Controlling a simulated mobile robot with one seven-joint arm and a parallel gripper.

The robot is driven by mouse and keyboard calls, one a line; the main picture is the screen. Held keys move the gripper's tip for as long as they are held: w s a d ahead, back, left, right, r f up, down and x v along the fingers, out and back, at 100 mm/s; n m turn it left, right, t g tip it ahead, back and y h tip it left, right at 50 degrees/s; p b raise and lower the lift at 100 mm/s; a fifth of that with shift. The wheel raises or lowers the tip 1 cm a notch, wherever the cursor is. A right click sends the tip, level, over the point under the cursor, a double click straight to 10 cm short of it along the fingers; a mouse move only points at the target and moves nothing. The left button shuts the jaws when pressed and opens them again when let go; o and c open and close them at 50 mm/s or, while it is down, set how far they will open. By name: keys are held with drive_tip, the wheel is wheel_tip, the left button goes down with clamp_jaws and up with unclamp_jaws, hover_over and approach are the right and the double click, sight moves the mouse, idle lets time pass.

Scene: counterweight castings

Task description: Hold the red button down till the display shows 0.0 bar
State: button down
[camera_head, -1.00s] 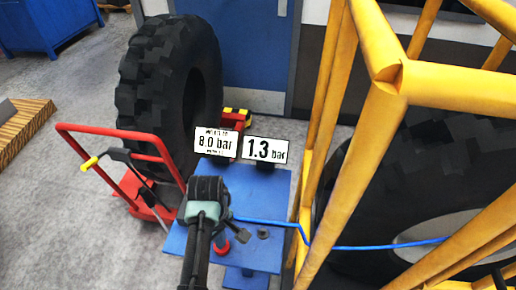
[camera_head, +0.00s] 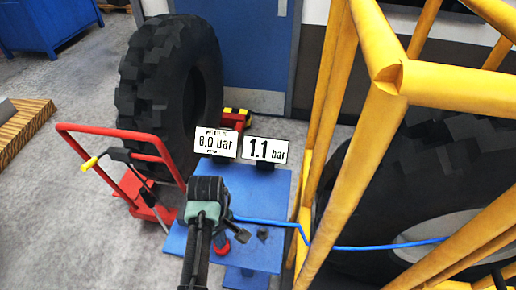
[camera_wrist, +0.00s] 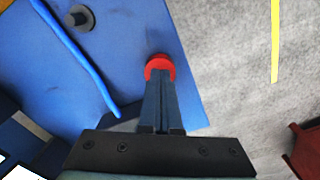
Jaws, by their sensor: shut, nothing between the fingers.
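The red button (camera_wrist: 159,64) is on the blue stand top (camera_wrist: 190,90), near its edge. In the wrist view the tips of my gripper (camera_wrist: 159,78) are shut and overlap the button's near side, looking to be on it. The head view shows the red button (camera_head: 222,248) partly hidden by my gripper (camera_head: 219,240). The display (camera_head: 267,150) at the back of the stand reads 1.1 bar. A second sign (camera_head: 215,142) to its left reads 8.0 bar, with small print I cannot read.
A blue hose (camera_head: 270,222) crosses the stand to the right. A dark knob (camera_head: 262,234) sits right of the button. A yellow cage (camera_head: 345,190) around a tyre stands close on the right. A red hand truck (camera_head: 150,205) and large tyre (camera_head: 165,95) are left.

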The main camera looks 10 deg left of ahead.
drive_tip(key=shift+r, duration=0.1)
idle(0.5)
drive_tip(key=shift+r+p, duration=1.05)
drive_tip(key=shift+p, duration=0.25)
drive_tip(key=shift+r, duration=0.1)
wheel_tip(320, 180, up, 5)
drive_tip(key=p, duration=0.5)
drive_tip(key=shift+d, duration=0.15)
